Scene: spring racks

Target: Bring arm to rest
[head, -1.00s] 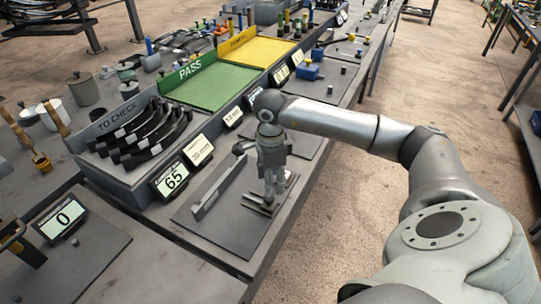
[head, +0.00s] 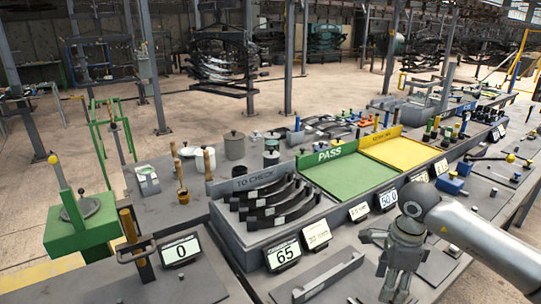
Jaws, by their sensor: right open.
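My right arm comes in from the right in the head view. Its gripper (head: 396,284) points down over the front of the bench, at the right end of a grey plate with a raised bar (head: 328,277). The jaws are open, and I see nothing held between them. The fingertips are close to the lower picture edge, and their gap to the plate cannot be told. My left gripper is not in view.
A TO CHECK tray (head: 224,222) holds several dark curved springs. Beside it are the green PASS tray (head: 350,178) and a yellow tray (head: 408,155). Displays reading 65 (head: 283,254) and 0 (head: 180,250) stand along the bench. A green stand (head: 82,232) is at left.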

